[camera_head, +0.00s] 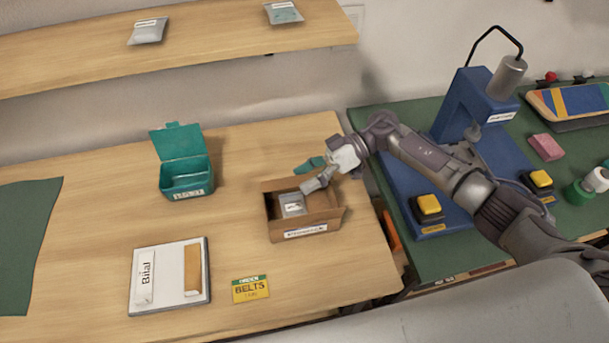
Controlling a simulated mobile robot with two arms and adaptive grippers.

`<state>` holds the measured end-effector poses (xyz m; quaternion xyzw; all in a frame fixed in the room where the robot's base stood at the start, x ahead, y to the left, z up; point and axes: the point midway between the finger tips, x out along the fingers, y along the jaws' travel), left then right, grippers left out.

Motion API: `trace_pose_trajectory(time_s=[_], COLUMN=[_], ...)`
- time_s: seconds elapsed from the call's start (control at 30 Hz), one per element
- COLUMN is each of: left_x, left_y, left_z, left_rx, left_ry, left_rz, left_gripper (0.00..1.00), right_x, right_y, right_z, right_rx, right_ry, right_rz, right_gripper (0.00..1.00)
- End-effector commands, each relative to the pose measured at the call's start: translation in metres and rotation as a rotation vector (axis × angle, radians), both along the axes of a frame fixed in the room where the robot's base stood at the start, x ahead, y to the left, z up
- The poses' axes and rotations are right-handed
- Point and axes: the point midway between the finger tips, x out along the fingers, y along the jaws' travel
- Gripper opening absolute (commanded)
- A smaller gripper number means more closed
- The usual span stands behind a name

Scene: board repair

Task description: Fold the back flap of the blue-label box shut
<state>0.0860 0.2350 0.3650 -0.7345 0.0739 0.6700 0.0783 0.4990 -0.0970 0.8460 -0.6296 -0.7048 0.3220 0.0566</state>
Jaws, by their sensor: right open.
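The blue-label box (275,230) is a small brown cardboard box on the wooden table. A white label with blue markings (305,230) is on its front, and its top is open enough to show a grey packet (292,203) inside. My right gripper (309,175) is open over the box's back right part, its fingers pointing left. The gripper partly hides the back edge, so I cannot tell exactly how the back flap stands or whether a finger touches it. My left gripper is out of view.
A teal box (187,193) with its lid up stands left of the cardboard box. A white board (143,300) and a yellow-green BELTS card (250,289) lie in front. A blue press (465,110) stands on the green bench at right. A shelf (200,45) hangs above.

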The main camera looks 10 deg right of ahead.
Motion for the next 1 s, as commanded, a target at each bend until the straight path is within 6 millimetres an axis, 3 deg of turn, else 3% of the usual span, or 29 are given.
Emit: trace_pose_trajectory(time_s=[0.03, 0.37, 0.5, 0.77, 1.0], left_x=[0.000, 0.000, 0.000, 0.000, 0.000], left_y=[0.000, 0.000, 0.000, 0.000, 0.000], left_z=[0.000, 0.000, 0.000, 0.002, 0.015], left_rx=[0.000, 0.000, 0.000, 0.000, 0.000], left_ry=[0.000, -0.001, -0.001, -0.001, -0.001], left_rz=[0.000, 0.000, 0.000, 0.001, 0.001], left_gripper=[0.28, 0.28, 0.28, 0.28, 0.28], right_x=[0.000, 0.000, 0.000, 0.000, -0.002], right_y=[0.000, -0.001, -0.001, -0.001, -0.001], right_z=[0.000, 0.000, 0.000, 0.001, 0.002], right_rx=[0.000, 0.000, 0.000, 0.000, 0.000], right_ry=[0.000, 0.000, 0.000, -0.011, -0.103], right_rz=[0.000, 0.000, 0.001, 0.000, -0.001], right_gripper=[0.86, 0.32, 0.26, 0.26, 0.26])
